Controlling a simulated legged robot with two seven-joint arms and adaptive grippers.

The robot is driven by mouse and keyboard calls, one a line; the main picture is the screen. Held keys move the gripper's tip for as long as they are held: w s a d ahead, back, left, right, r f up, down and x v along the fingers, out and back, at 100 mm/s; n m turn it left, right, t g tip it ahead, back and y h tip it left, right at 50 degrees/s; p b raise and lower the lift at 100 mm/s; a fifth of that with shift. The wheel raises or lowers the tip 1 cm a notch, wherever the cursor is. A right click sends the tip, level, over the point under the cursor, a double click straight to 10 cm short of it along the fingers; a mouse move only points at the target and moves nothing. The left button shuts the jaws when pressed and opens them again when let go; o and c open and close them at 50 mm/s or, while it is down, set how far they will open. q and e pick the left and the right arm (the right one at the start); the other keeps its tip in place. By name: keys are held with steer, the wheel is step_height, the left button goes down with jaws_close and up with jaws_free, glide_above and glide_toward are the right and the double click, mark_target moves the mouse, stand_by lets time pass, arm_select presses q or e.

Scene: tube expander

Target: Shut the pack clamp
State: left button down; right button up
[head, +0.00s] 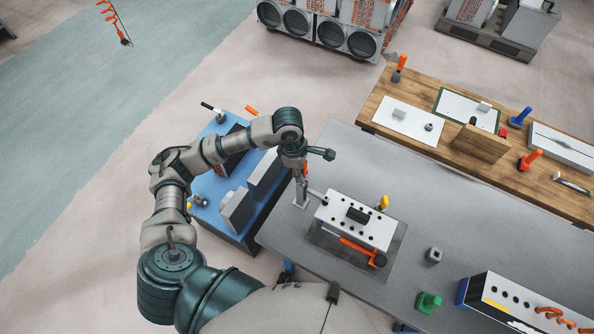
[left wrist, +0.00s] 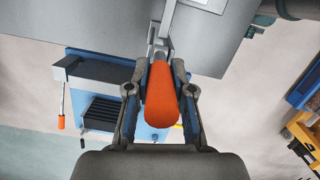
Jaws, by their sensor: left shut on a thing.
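The pack clamp (head: 303,195) is a pale metal fitting at the left edge of the grey table, beside a white block with black holes (head: 345,228). Its orange handle (left wrist: 162,95) lies between the fingers of my left gripper (left wrist: 159,76) in the left wrist view. My left gripper (head: 302,172) is shut on this handle at the table's left edge in the head view. The handle's metal end meets a grey bracket (left wrist: 160,45). In the head view, my wrist hides most of the handle. My right gripper is not in view.
A blue cart (head: 205,170) with dark blocks stands left of the grey table (head: 340,150). An orange lever (head: 358,250) lies along the block's front. A grey nut-like part (head: 433,255) and a green part (head: 428,301) sit right. A wooden bench (head: 390,95) adjoins behind.

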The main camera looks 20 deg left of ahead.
arm_select(q)
steer(key=shift+w+d+r, duration=0.1)
steer(key=shift+d, duration=0.2)
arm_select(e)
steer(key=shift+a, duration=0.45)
arm_select(q)
steer(key=shift+d, duration=0.1)
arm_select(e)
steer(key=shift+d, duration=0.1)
